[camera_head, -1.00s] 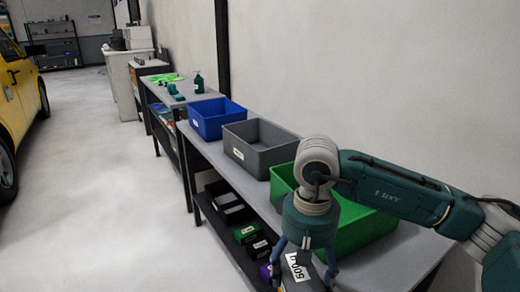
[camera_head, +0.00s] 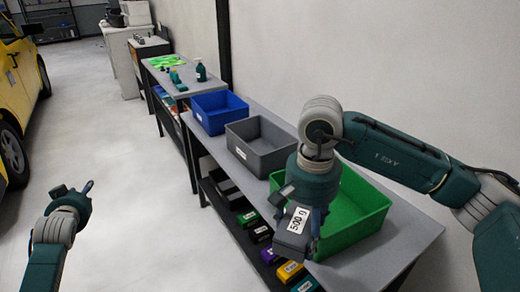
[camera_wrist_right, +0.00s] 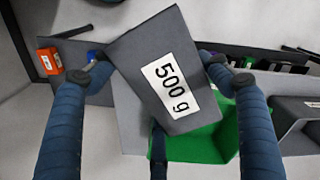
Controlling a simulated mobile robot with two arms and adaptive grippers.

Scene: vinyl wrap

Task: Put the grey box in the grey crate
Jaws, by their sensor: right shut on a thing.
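The grey box (camera_head: 292,238) has a white "500 g" label and is held in my right gripper (camera_head: 312,222), in front of the green crate. In the right wrist view the grey box (camera_wrist_right: 155,65) sits tilted between the blue fingers of my right gripper (camera_wrist_right: 160,85). The grey crate (camera_head: 258,148) stands on the table between the blue and green crates, and its visible inside looks empty. My left gripper (camera_head: 75,200) shows at the left over the floor, with nothing visible in it; its jaw opening is unclear.
The blue crate (camera_head: 219,113) and green crate (camera_head: 362,213) stand on the grey table (camera_head: 400,245). A lower shelf holds several small boxes, including a purple one (camera_head: 268,256). A spray bottle (camera_head: 201,71) stands on the farther table.

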